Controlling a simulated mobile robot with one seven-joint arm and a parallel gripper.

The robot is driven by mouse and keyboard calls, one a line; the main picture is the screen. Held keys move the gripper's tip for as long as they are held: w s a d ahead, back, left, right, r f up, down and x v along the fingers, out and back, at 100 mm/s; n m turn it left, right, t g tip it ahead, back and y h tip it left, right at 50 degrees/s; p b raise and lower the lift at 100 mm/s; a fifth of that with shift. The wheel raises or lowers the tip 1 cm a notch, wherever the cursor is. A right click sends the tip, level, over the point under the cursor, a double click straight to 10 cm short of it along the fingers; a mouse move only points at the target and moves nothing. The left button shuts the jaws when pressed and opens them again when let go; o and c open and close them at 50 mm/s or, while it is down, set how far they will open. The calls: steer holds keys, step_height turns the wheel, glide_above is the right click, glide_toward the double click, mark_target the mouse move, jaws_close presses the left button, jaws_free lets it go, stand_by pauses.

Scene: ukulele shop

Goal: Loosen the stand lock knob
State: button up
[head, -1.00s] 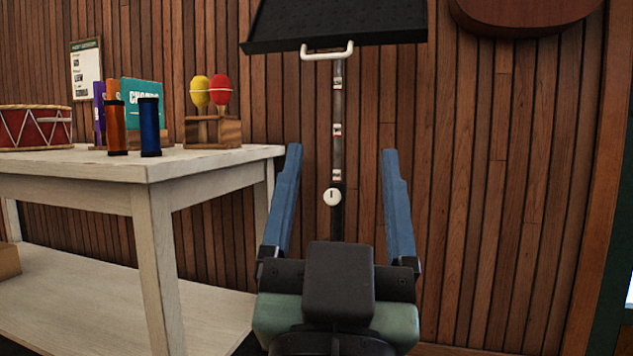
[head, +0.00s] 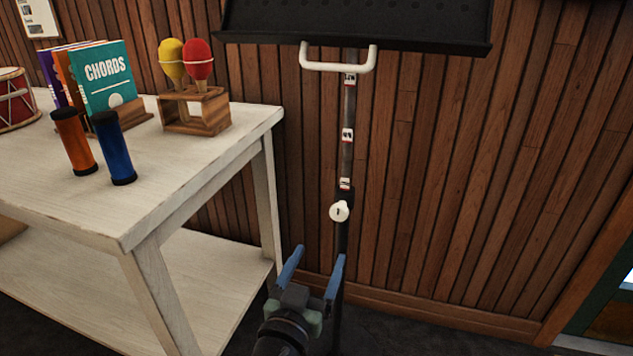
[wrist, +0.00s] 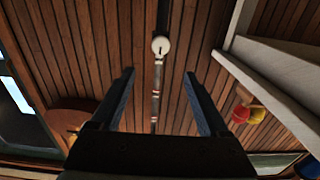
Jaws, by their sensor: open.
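The stand lock knob (head: 340,211) is a round cream disc with a short dark mark, on the dark post of the music stand (head: 348,105). The post carries several small white labels above the knob. The stand's black tray (head: 355,22) with a white handle (head: 338,66) is at the top. My gripper (head: 314,256) has blue fingers, open and empty, below the knob and apart from it. In the wrist view the knob (wrist: 160,45) shows beyond the fingertips, roughly centred between the two fingers, with the post running through the gap.
A white wooden table (head: 205,170) stands at the left, its corner near the post. It bears maracas (head: 185,62), a blue shaker (head: 113,148), an orange shaker (head: 74,142), books (head: 100,75) and a drum (head: 14,100). The wood wall is behind; floor at right looks clear.

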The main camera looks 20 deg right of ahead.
mark_target(338, 213)
steer(key=b+x, duration=0.3)
steer(key=x, duration=1)
steer(key=shift+f, duration=0.1)
jaws_close()
